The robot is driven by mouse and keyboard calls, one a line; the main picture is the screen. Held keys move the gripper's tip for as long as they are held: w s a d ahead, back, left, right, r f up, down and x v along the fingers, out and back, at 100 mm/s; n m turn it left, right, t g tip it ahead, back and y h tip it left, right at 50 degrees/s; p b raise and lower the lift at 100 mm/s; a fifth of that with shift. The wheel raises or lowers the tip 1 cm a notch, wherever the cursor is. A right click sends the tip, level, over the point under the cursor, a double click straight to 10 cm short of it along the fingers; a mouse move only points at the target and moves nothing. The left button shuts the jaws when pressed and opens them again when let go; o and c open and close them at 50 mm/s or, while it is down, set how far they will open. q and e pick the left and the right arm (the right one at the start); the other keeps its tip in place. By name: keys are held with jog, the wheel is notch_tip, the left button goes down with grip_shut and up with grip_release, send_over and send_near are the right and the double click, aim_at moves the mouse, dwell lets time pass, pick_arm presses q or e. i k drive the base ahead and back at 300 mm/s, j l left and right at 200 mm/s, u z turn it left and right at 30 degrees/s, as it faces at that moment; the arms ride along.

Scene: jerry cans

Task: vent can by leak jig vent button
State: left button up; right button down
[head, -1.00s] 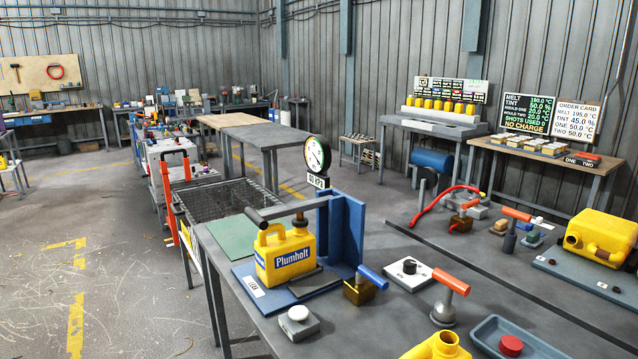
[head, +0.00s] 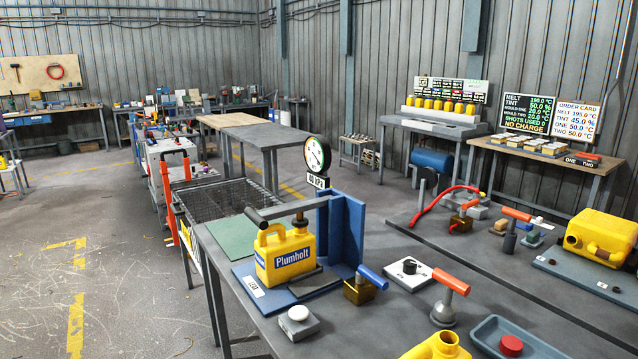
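A yellow jerry can (head: 284,262) labelled Plumholt stands upright in the blue leak jig (head: 343,228), on its base plate. A dark clamp or fitting with a grey bar handle (head: 290,208) sits over the can's top. A round gauge (head: 317,154) with a 40 kPa sign stands behind the jig. A grey box with a round white button (head: 298,315) sits on the bench in front of the jig; I cannot tell from its look whether it is the vent button. Neither of my grippers is in view.
A brass valve with a blue handle (head: 365,284) stands right of the jig. A red-handled tool (head: 447,297), a blue tray (head: 530,338) and another yellow can (head: 438,346) are at the near right. A green mat (head: 232,238) lies left of the jig.

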aim_at(297, 312)
jog(key=j+z, duration=0.1)
jog(key=j, duration=0.35)
jog(key=k+j, duration=0.15)
jog(key=j, duration=0.25)
jog(key=j+z, duration=0.15)
jog(key=j, duration=0.3)
jog(key=k, duration=0.05)
